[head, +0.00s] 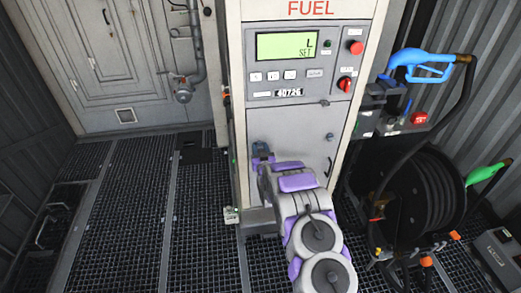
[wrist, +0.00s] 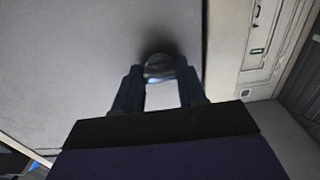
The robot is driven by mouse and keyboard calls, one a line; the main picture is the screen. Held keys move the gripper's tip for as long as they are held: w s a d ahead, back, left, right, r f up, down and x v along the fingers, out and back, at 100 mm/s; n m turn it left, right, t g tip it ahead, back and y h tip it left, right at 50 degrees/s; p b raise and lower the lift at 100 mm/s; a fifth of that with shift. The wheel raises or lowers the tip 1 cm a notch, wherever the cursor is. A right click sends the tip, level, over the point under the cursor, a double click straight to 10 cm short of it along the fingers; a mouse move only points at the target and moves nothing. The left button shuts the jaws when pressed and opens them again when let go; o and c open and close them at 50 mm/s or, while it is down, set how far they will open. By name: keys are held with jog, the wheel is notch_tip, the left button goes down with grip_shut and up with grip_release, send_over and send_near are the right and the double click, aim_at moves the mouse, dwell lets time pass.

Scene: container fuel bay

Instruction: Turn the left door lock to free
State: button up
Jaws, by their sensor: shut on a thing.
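The fuel dispenser's lower door (head: 290,125) is a pale panel below the display. My gripper (head: 261,150) is at the left side of this door, at the end of my purple and grey arm. In the wrist view my gripper (wrist: 159,74) has its two dark fingers shut on the left door lock (wrist: 158,66), a small round metal piece on the door face. In the head view my gripper hides the left lock. A small right lock (head: 329,136) shows at the door's right side.
A display (head: 286,46) and a red rotary switch (head: 344,84) sit above the door. A blue nozzle (head: 420,62), a hose reel (head: 430,195) and a green nozzle (head: 487,172) stand at the right. The grated floor (head: 125,205) at left is mostly clear.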

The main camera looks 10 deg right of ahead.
jog(key=shift+n, duration=0.3)
jog(key=n+p, duration=0.2)
jog(key=n, duration=0.2)
jog(key=shift+r+n+p, duration=0.1)
jog(key=shift+n+p, duration=0.2)
jog(key=n+p, duration=0.1)
jog(key=n, duration=0.3)
jog(key=shift+a+n+p, duration=0.1)
jog(key=shift+n+p, duration=0.2)
jog(key=shift+p, duration=0.1)
jog(key=n+p, duration=0.2)
jog(key=n, duration=0.2)
jog(key=shift+n+p, duration=1.2)
jog(key=shift+n, duration=0.8)
